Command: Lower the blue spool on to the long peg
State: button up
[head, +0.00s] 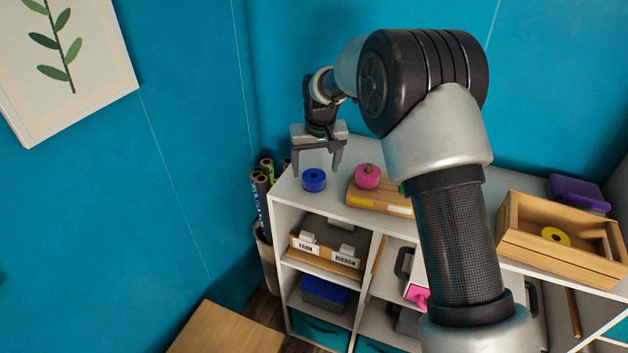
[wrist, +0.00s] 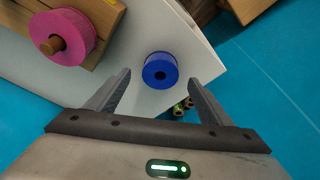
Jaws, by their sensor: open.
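The blue spool (head: 314,180) lies flat on the white shelf top near its left end, its hole facing up. It also shows in the wrist view (wrist: 160,66), just beyond and between my fingertips. My gripper (head: 316,172) is open and empty above the spool, apart from it; its fingers also show in the wrist view (wrist: 160,84). A pink spool (head: 367,176) sits around a wooden peg on the wooden peg board (head: 376,202), right of the blue spool. The rest of the board is hidden behind my arm, so I cannot see the long peg.
An open wooden crate (head: 517,231) holding a yellow spool (head: 556,236) stands on the right of the shelf top, with a purple box (head: 579,193) behind it. Dark rolls (head: 261,190) stand in a bin beside the shelf's left end. Blue walls stand behind and left.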

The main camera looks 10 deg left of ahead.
aim_at(314, 175)
jog(key=shift+x, duration=2.35)
jog(key=shift+a, duration=0.1)
jog(key=c, duration=1.1)
jog(key=shift+c, duration=0.2)
notch_tip(314, 175, up, 10)
jog(key=o, duration=0.4)
jog(key=c, duration=1)
